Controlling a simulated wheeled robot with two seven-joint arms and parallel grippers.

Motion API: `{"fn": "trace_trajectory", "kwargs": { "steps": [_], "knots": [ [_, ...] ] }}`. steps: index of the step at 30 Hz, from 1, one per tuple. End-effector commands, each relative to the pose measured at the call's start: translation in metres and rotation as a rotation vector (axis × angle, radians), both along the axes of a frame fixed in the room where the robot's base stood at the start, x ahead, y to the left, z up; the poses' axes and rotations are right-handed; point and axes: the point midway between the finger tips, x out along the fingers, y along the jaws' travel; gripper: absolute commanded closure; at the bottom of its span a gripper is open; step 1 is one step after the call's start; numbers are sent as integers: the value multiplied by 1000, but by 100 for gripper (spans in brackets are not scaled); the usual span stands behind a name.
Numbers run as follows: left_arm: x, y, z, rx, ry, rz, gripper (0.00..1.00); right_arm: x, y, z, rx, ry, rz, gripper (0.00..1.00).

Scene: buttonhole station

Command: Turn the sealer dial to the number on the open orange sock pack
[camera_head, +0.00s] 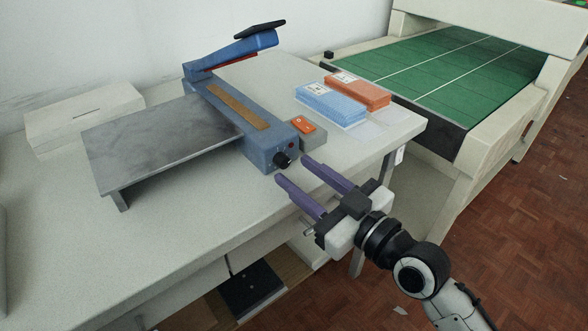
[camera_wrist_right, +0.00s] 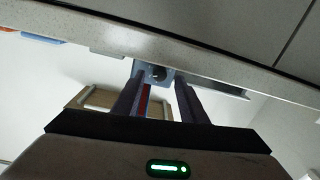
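The blue sealer (camera_head: 262,146) stands on the white table with its arm raised. Its black dial (camera_head: 282,160) is on the front end; the dial also shows in the right wrist view (camera_wrist_right: 157,73). The dial's setting is too small to read. The orange sock pack (camera_head: 357,90) lies beside a blue pack at the back right; the number on its label is not readable. My right gripper (camera_head: 292,170) is open, its purple fingers pointing at the dial from the front right with a gap between them. In the wrist view the dial sits between the fingers (camera_wrist_right: 157,100). My left gripper is not in view.
A grey metal plate (camera_head: 160,140) adjoins the sealer's left side. A grey block with an orange top (camera_head: 304,126) stands right of the dial. Blue packs (camera_head: 331,103) lie behind it. A white slotted box (camera_head: 85,118) is at the left. A green conveyor (camera_head: 450,65) is beyond the table.

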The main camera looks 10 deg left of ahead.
Motion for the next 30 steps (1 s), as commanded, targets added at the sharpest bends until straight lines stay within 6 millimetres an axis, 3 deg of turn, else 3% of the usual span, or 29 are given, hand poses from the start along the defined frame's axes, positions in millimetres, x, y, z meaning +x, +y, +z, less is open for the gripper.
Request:
{"fn": "trace_trajectory", "kwargs": {
  "steps": [6, 15, 22, 30],
  "knots": [
    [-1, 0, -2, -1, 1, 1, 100, 12, 17, 0, 0, -1, -1, 61],
    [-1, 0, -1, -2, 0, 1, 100, 14, 18, 0, 0, -1, -1, 61],
    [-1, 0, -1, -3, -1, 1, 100, 14, 18, 0, 0, 0, -1, 98],
    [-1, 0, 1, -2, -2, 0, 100, 13, 18, 0, 13, 19, -1, 100]
  ]
}}
